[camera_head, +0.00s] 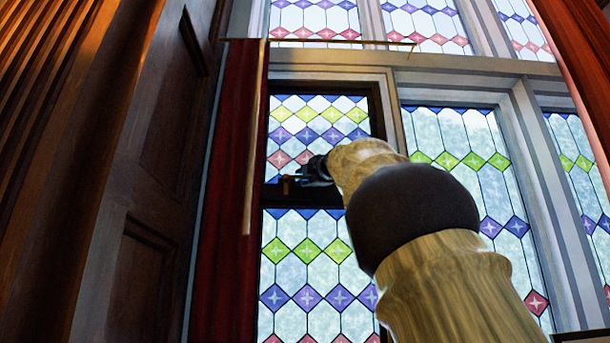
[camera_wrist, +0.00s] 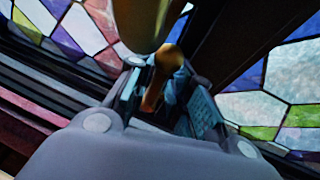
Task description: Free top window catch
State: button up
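The window catch is a small brass piece (camera_head: 286,184) on the dark cross rail between the upper and lower stained-glass panes. In the wrist view a brass bar with a rounded end (camera_wrist: 155,88) shows between the fingers, and a larger brass part (camera_wrist: 142,22) looms close above. My gripper (camera_head: 303,177) is at the catch, reaching in from the right. In the wrist view my gripper (camera_wrist: 168,98) has its two fingers apart on either side of the bar. I cannot tell whether a finger touches it. The catch's base is partly hidden.
A red curtain (camera_head: 222,200) hangs left of the window, with a thin rod (camera_head: 250,150) in front. A dark panelled door or shutter (camera_head: 150,210) stands further left. The dark window frame (camera_head: 378,110) and pale mullions (camera_head: 395,150) surround the glass.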

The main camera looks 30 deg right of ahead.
jog(key=shift+w+r, duration=0.1)
jog(key=shift+w, duration=0.25)
grip_shut()
jog(key=shift+w+r+p, duration=0.1)
jog(key=shift+p, duration=0.35)
